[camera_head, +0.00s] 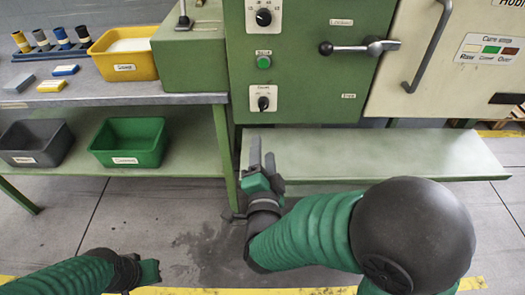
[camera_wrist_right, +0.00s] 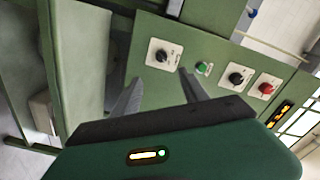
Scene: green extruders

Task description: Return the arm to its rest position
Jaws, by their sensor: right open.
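My right gripper (camera_head: 262,165) is in the middle of the head view, in front of the green machine (camera_head: 305,75) and at the left end of its low shelf. It is open, with nothing between its fingers. In the right wrist view, its two fingers (camera_wrist_right: 158,95) stand apart and point toward the machine's panel of knobs. My right arm reaches in from the lower right. My left arm comes in at the bottom left, and its gripper end (camera_head: 148,272) is low above the floor. Its fingers are not clear enough to read.
A workbench (camera_head: 180,98) at left holds a yellow bin (camera_head: 125,55) and small blocks. Its lower shelf holds a grey bin (camera_head: 35,143) and a green bin (camera_head: 128,142). A low green shelf (camera_head: 400,155) juts from the machine. The floor in front is clear.

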